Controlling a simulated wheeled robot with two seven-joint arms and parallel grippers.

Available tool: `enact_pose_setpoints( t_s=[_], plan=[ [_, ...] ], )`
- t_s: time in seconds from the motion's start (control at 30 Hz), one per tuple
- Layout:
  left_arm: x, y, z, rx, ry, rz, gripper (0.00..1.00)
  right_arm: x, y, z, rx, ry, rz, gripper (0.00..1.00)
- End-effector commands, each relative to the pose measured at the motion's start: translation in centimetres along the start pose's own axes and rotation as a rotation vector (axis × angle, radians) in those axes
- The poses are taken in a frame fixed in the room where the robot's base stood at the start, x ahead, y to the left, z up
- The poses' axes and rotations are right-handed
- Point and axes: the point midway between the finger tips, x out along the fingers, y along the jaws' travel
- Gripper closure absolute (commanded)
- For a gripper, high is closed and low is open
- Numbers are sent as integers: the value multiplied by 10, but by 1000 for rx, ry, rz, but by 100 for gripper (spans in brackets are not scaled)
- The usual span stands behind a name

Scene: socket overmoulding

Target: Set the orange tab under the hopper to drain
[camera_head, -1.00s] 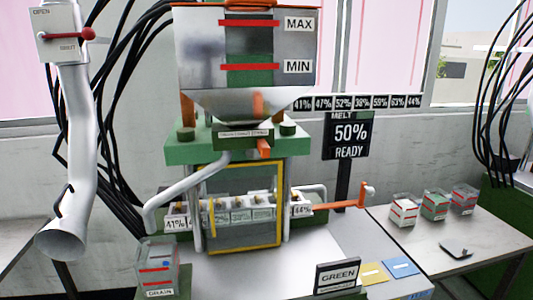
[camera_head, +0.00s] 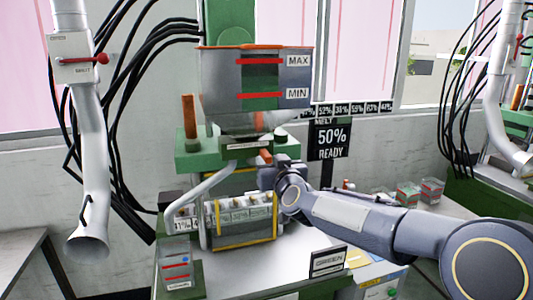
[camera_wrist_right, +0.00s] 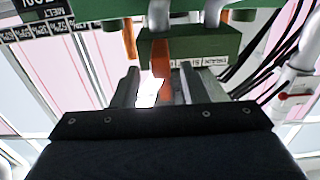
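The grey hopper (camera_head: 222,92) with red MAX and MIN marks stands above the green machine block. The orange tab (camera_head: 264,156) sticks out beneath it, below a small labelled green block (camera_head: 247,148). My right gripper (camera_head: 266,172) is right at the tab, partly hiding it. In the right wrist view the tab (camera_wrist_right: 161,58) hangs between the two dark fingers (camera_wrist_right: 158,88), with a bright gap on its left side. The fingers look open and not closed on it. My left gripper is not in view.
A clear box (camera_head: 176,262) stands at the table's front left, below the machine. A pipe with a red handle (camera_head: 100,59) is at left. A display (camera_head: 332,138) reads 50% READY.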

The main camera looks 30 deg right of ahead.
Motion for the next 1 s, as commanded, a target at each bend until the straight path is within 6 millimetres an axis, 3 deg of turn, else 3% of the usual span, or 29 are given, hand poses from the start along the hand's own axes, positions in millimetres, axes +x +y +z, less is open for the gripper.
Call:
enact_pose_setpoints(
  t_s=[0.1, 0.27, 0.6, 0.9, 1.0],
  plan=[
    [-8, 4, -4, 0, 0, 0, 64, 20, 0, -1, 2, -4, -1, 60],
    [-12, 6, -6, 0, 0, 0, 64, 36, 0, -1, 1, -1, -1, 60],
    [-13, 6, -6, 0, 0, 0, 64, 41, 0, 0, 0, -1, -1, 60],
    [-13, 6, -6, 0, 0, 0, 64, 41, 0, 0, 0, -1, -1, 98],
    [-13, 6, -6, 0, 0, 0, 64, 41, 0, 0, 0, -1, -1, 100]
  ],
)
